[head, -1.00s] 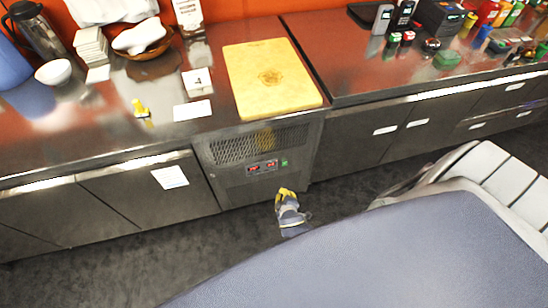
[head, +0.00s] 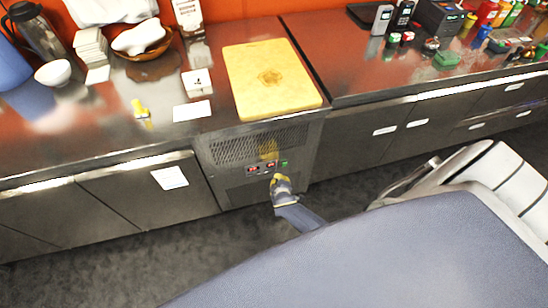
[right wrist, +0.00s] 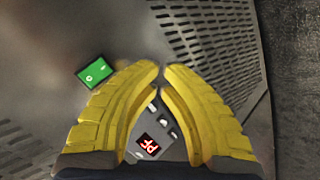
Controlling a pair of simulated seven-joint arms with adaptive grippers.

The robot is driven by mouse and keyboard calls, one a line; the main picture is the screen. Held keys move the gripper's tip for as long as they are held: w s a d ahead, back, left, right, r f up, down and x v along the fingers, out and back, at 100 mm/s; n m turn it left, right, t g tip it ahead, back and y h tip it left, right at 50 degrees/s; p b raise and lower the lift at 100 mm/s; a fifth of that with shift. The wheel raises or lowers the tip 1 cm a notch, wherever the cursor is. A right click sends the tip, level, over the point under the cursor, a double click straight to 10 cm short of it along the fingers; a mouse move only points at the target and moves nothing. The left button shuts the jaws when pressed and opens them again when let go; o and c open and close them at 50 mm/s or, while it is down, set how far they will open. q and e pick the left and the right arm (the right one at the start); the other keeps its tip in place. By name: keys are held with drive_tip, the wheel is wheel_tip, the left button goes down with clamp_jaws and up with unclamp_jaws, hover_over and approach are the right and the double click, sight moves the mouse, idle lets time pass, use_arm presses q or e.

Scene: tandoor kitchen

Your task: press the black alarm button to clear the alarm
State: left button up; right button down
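The control panel (head: 260,167) is on the front of the steel cooler unit under the counter, with red lit displays and a green switch (head: 284,162). The right wrist view shows the green switch (right wrist: 94,72) left of the fingers, and a red display (right wrist: 148,143) with several small buttons (right wrist: 162,116) between them. I cannot tell which is the black alarm button. My right gripper (head: 276,176) is just in front of and below the panel. Its yellow fingers (right wrist: 160,74) are brought together at the tips, with nothing held. My left gripper is not in view.
Vent grilles (head: 258,145) lie above the panel. A yellow cutting board (head: 270,77) rests on the counter above. A yellow object (head: 141,112) and white cards (head: 192,110) stand to the left.

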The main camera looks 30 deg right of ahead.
drive_tip(key=shift+w, duration=0.35)
drive_tip(key=shift+w+d, duration=0.15)
drive_tip(key=shift+w, duration=0.1)
idle(1.3)
drive_tip(key=shift+w, duration=0.15)
drive_tip(key=shift+w+d, duration=0.15)
drive_tip(key=shift+w, duration=0.25)
idle(1.1)
drive_tip(key=shift+s, duration=0.15)
drive_tip(key=shift+s+a, duration=0.25)
drive_tip(key=shift+s, duration=0.35)
drive_tip(key=shift+s, duration=0.1)
drive_tip(key=shift+s+a, duration=0.2)
drive_tip(key=shift+s, duration=0.6)
drive_tip(key=shift+s+a, duration=0.25)
drive_tip(key=shift+s, duration=0.5)
drive_tip(key=shift+s+a, duration=0.2)
drive_tip(key=shift+s, duration=0.6)
